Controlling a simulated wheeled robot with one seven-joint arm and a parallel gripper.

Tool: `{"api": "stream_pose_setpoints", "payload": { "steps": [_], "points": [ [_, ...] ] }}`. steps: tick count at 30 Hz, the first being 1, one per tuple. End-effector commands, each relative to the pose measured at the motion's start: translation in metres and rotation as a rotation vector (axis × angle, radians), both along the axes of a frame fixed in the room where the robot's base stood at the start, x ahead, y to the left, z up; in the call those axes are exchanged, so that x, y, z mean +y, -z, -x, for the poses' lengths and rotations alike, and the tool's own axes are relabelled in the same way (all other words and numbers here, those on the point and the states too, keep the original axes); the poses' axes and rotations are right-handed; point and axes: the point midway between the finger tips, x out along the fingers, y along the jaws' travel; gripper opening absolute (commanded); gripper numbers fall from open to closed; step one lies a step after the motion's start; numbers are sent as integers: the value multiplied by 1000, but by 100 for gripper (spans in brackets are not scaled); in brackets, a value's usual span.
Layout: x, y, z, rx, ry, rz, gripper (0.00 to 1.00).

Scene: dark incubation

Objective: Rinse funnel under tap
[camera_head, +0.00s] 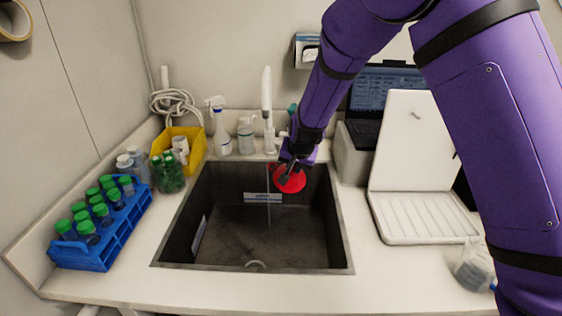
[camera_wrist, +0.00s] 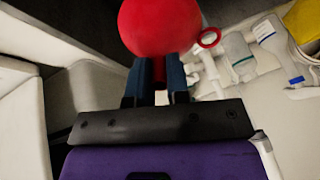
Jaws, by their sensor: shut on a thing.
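The red funnel (camera_head: 290,180) is over the back right part of the dark sink (camera_head: 343,230) in the head view. It also fills the top middle of the wrist view (camera_wrist: 160,25), with a small ring at its right. My gripper (camera_head: 287,172) is shut on the funnel; the wrist view shows its two dark fingers (camera_wrist: 161,85) on either side of the red stem. The white tap (camera_head: 267,110) stands behind the sink. A thin pale vertical line, which looks like running water, drops beneath the tap into the sink, just left of the funnel.
Left of the sink stand a blue rack (camera_head: 100,235) of green-capped tubes, green-capped bottles and a yellow bin (camera_head: 188,140). Spray bottles (camera_head: 220,130) stand behind it. At right are a white drying rack (camera_head: 425,215), a laptop (camera_head: 385,95) and a clear bottle (camera_head: 472,268). The front counter is clear.

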Motion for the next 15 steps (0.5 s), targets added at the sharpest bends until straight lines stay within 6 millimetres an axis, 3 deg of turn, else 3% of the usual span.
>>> {"api": "stream_pose_setpoints", "payload": {
  "steps": [15],
  "points": [
    [-11, -29, 33, 0, 0, 0, 0]
  ]
}}
